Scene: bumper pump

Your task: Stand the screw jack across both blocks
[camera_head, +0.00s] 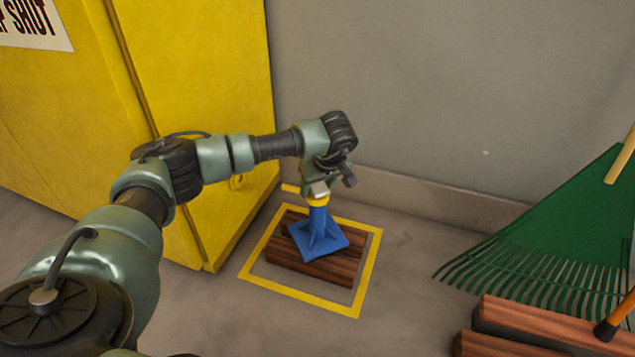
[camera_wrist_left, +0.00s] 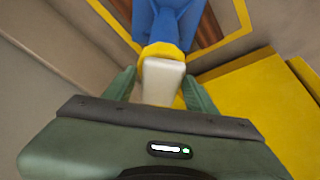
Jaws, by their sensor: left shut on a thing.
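The screw jack (camera_head: 318,236) has a blue flared body with a square base, a yellow collar and a pale top. It is upright above the two brown wooden blocks (camera_head: 334,269), which lie side by side inside a yellow floor outline. I cannot tell whether its base touches the blocks. My left gripper (camera_head: 319,190) comes from above and is shut on the top of the screw jack. In the left wrist view the pale top of the jack (camera_wrist_left: 162,80) is between the green fingers, with the blocks partly hidden behind the blue body. My right gripper is not in view.
A yellow cabinet (camera_head: 215,130) stands left of the outline (camera_head: 368,275). A grey wall (camera_head: 440,90) rises behind it. A green rake (camera_head: 560,240) and more wooden blocks (camera_head: 550,332) are at the right. Bare floor lies between the outline and the rake.

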